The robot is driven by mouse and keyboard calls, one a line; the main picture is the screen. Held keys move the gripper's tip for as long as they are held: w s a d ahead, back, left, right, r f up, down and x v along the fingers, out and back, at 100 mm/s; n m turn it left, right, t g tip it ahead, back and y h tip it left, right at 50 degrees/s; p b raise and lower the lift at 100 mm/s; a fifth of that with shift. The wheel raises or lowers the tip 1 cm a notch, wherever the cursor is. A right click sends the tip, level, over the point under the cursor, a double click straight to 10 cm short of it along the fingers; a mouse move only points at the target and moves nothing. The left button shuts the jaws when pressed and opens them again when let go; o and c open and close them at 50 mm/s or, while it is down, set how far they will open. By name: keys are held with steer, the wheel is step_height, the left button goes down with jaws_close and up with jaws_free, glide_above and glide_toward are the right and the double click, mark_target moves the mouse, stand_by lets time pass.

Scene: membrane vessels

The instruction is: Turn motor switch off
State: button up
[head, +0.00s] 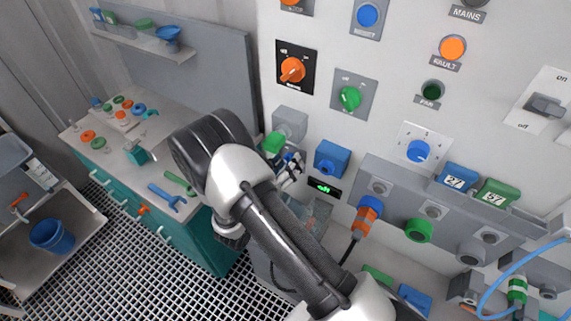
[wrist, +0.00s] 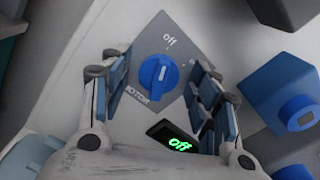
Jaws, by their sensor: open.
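The motor switch is a round blue knob (wrist: 158,80) on a grey plate (wrist: 183,55) marked "off" and "MOTOR" in the wrist view. A pale line runs across the knob, roughly toward the "off" mark. A small black display (wrist: 176,140) beside the plate reads "off" in green; it also shows in the head view (head: 325,187). My gripper (wrist: 160,74) is open, with one finger on each side of the knob. I cannot tell whether the fingers touch it. In the head view my gripper (head: 290,168) is close to the panel and hides the switch.
A blue box (head: 331,157) sits close to the right of my gripper. A grey box with a green part (head: 274,142) is near its upper left. An orange connector (head: 367,215) with a black cable hangs lower right. Other switches fill the panel above.

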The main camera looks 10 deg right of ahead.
steer(key=shift+a, duration=0.1)
steer(key=v, duration=1.2)
